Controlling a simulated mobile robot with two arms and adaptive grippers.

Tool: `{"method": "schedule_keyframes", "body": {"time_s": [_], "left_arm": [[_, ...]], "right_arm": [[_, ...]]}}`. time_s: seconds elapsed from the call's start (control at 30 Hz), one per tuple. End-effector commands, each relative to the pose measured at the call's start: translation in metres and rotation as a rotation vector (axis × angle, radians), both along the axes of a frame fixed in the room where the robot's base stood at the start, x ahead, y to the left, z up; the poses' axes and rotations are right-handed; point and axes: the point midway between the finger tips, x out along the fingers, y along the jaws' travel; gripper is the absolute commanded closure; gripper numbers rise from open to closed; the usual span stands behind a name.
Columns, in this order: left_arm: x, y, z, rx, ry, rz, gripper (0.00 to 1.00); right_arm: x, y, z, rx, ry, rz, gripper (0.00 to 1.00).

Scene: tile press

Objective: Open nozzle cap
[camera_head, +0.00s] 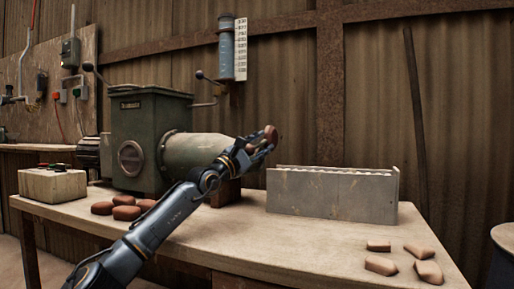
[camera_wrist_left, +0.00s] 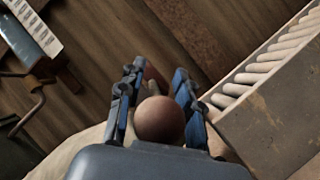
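The green press (camera_head: 150,140) stands on the bench, its pale nozzle (camera_head: 192,152) pointing right. My left gripper (camera_head: 264,141) is just past the nozzle's right end, with my arm crossing in front of it. A reddish-brown rounded piece (camera_head: 270,134) shows at its fingers. In the left wrist view, a smooth brown ball (camera_wrist_left: 158,121) sits between the two fingers of my left gripper (camera_wrist_left: 157,75). The fingers are apart, one on each side; whether they press on it is unclear. I cannot make out the cap itself; my gripper hides the nozzle's end. My right gripper is not in view.
A grey metal rack (camera_head: 333,196) with pale rods stands right of the nozzle, also close to my gripper in the wrist view (camera_wrist_left: 270,118). Brown lumps (camera_head: 125,207) lie before the press; several tiles (camera_head: 380,265) lie front right. A control box (camera_head: 52,185) stands left.

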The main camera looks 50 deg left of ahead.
Motion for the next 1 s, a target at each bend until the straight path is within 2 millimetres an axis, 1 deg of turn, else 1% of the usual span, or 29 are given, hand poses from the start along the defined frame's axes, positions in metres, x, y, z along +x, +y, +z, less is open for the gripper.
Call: {"method": "schedule_keyframes", "body": {"time_s": [0.3, 0.47, 0.6, 0.8, 1.0], "left_arm": [[-0.005, -0.012, 0.003, 0.024, 0.0, -0.021, 0.65], [-0.014, -0.011, -0.002, 0.019, 0.001, -0.014, 0.65], [-0.027, -0.004, -0.009, 0.004, 0.0, 0.006, 0.65], [-0.047, -0.008, -0.018, 0.001, -0.002, 0.003, 0.65], [-0.077, -0.014, -0.031, 0.003, 0.001, 0.005, 0.65]], "right_arm": [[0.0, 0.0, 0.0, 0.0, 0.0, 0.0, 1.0], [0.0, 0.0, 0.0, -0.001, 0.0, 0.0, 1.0], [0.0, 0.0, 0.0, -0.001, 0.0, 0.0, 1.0], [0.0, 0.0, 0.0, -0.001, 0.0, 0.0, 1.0], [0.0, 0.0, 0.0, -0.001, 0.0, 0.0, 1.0]]}}
